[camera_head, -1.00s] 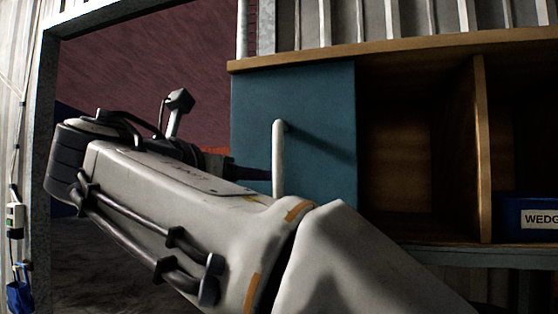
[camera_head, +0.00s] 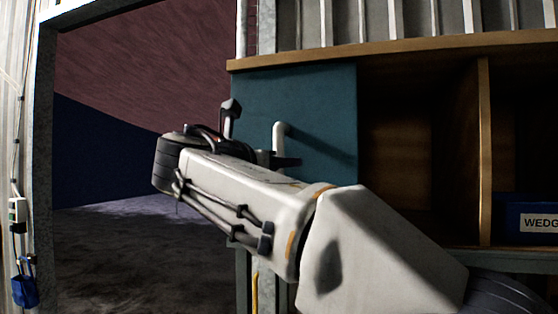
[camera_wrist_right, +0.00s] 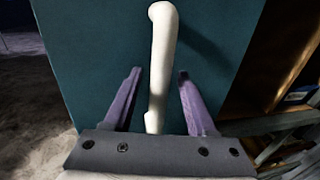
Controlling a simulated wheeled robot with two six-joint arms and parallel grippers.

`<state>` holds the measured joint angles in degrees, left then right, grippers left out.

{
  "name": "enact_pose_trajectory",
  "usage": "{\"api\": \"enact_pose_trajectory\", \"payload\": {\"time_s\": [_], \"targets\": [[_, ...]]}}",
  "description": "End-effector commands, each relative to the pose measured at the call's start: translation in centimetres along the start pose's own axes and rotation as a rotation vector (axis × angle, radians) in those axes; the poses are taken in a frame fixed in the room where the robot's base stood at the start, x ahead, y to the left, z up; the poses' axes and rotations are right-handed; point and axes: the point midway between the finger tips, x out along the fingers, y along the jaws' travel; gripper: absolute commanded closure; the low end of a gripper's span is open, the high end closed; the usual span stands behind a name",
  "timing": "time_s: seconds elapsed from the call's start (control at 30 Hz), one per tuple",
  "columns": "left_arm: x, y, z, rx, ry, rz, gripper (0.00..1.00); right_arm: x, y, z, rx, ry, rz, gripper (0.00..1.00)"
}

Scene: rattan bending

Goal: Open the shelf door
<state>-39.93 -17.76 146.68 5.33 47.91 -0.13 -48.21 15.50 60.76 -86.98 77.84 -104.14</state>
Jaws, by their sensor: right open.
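The teal shelf door (camera_head: 325,105) is shut on the left end of the wooden shelf. Its white upright bar handle (camera_head: 279,134) shows near the middle of the door, its lower part hidden behind my right gripper (camera_head: 288,161). In the right wrist view, the handle (camera_wrist_right: 161,50) runs between the two purple fingers of my open right gripper (camera_wrist_right: 160,72), with visible gaps on both sides. My left gripper is not in view.
Open wooden compartments (camera_head: 405,150) lie right of the door, one holding a blue labelled bin (camera_head: 507,215). A metal doorway frame (camera_head: 45,150) stands at the left. The ground left of the shelf is clear.

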Motion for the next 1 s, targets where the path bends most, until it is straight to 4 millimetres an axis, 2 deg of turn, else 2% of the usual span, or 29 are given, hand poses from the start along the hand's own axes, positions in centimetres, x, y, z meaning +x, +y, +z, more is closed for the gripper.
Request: {"api": "enact_pose_trajectory", "payload": {"time_s": [0.13, 0.17, 0.2, 0.27, 0.3, 1.0], "targets": [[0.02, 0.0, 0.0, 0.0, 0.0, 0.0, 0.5, -0.01, 0.03, -0.04, 0.0, 0.0, 0.0, 0.43], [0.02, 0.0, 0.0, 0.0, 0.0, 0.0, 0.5, -0.02, 0.03, -0.04, 0.0, 0.0, 0.0, 0.47], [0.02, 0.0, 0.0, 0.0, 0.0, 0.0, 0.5, -0.02, 0.03, -0.04, 0.0, 0.0, 0.001, 0.62], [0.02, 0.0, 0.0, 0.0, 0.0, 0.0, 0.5, -0.03, 0.03, -0.03, 0.0, 0.0, 0.001, 0.85], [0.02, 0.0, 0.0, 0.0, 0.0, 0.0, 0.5, -0.03, 0.03, -0.03, 0.0, 0.0, 0.001, 1.0], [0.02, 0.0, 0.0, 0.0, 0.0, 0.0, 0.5, -0.07, 0.03, 0.0, 0.0, 0.0, 0.001, 1.0]]}}
